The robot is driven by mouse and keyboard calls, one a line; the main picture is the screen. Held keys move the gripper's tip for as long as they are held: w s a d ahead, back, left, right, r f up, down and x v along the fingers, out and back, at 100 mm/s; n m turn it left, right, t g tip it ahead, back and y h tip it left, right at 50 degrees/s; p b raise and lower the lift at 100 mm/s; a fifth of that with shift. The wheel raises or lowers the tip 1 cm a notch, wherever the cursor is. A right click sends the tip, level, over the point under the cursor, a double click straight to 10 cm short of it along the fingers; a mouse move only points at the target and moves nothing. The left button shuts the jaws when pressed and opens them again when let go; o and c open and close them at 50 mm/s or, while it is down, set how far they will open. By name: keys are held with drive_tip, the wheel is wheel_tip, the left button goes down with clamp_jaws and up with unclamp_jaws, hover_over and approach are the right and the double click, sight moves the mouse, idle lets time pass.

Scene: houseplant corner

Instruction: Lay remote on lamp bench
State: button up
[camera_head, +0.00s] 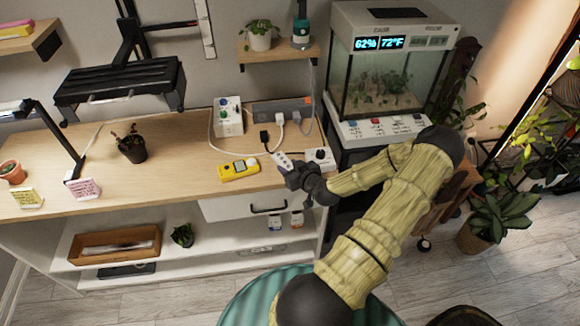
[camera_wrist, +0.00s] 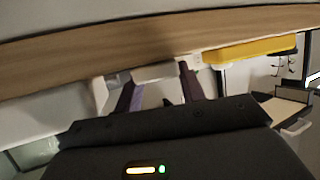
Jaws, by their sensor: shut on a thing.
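My gripper (camera_head: 291,174) is at the right end of the lamp bench (camera_head: 190,183), near its front edge. It is shut on a pale remote (camera_head: 282,160) with small buttons, whose far end points toward the back left. In the wrist view, the two dark fingers of my gripper (camera_wrist: 160,88) stand on either side of the pale remote (camera_wrist: 153,72), and the bench's wooden edge (camera_wrist: 110,48) runs across the top. I cannot tell whether the remote touches the bench top. The fingers partly hide the remote.
A yellow meter (camera_head: 239,169) lies left of the remote. A white box with a dial (camera_head: 320,158) stands close on the right. Plugs, cables and a power strip (camera_head: 282,112) lie behind. The bench top's middle-left is clear around a dark potted plant (camera_head: 132,148).

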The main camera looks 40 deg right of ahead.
drive_tip(key=shift+f, duration=0.15)
drive_tip(key=o, duration=0.7)
drive_tip(key=shift+s+r, duration=0.1)
drive_tip(key=shift+r, duration=0.15)
drive_tip(key=b+v, duration=0.1)
drive_tip(key=v, duration=1)
drive_tip(key=shift+s+a, duration=0.15)
drive_tip(key=shift+s, duration=0.25)
